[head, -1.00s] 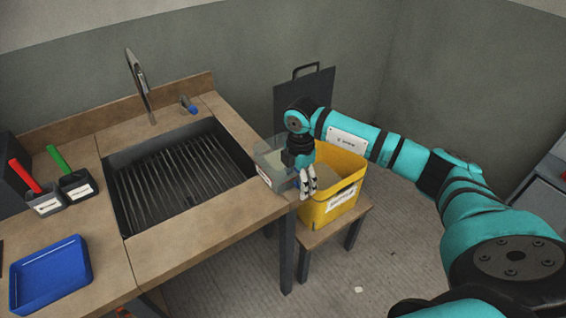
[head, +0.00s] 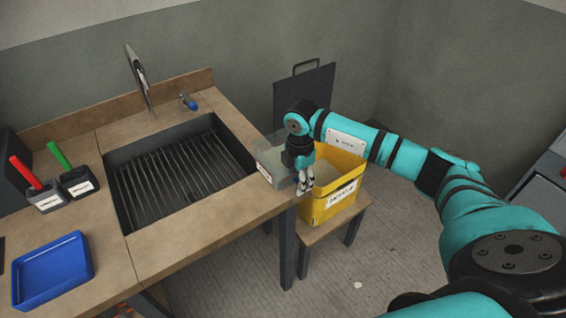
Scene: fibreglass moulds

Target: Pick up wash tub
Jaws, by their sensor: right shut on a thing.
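A translucent grey tub, which I take for the wash tub (head: 270,162), is at the right end of the counter, with a white label on its left side. My right gripper (head: 304,186) points down at the tub's right side and is shut on it. The gripper and wrist hide part of the tub, and I cannot tell whether its base touches the counter. My left gripper is not in view.
A labelled yellow bin (head: 340,197) stands on a small wooden stool (head: 318,234), close right of the tub. A black slatted sink (head: 178,172) is set in the counter. A blue tray (head: 53,270) and two small dark holders are at left.

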